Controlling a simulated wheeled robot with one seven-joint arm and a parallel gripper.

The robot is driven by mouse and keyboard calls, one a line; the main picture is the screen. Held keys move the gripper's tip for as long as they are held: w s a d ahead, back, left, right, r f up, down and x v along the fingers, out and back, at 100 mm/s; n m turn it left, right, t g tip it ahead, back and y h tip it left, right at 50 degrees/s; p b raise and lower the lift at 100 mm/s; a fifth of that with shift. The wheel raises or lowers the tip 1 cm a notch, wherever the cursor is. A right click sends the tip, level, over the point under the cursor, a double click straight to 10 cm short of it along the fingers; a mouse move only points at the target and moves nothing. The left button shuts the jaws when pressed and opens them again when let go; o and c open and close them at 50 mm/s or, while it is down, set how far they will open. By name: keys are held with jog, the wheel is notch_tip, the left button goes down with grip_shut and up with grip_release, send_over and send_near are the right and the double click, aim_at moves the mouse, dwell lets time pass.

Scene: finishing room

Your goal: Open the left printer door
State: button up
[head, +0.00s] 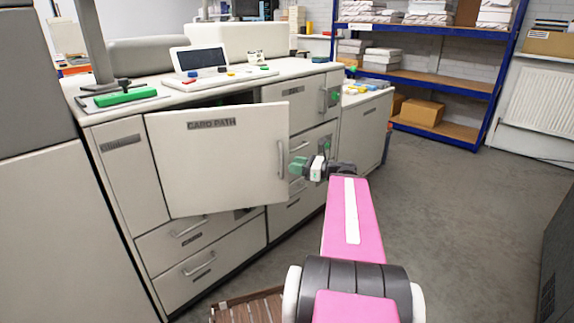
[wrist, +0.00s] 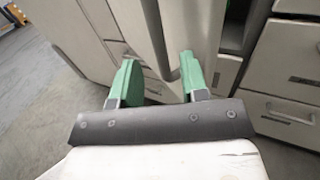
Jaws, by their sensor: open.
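The left printer door (head: 215,150), a pale panel labelled CARD PATH, stands partly open, with a dark gap along its top edge. Its vertical bar handle (head: 281,160) is near its right edge. My gripper (head: 298,167), with green fingers, is just right of the handle in the head view. In the wrist view my gripper (wrist: 160,76) is open, its fingers either side of the lower end of the handle (wrist: 166,55). Whether a finger touches the handle or the door edge, I cannot tell.
Drawers (head: 195,262) lie below the door. Another cabinet front with a handle (head: 323,100) is to its right. A laptop-like console (head: 199,62) and a green-handled tool (head: 125,96) are on top. Grey floor (head: 450,220) is clear to the right; a slatted wooden thing (head: 250,308) is low in front.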

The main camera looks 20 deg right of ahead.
jog(key=shift+v, duration=2.55)
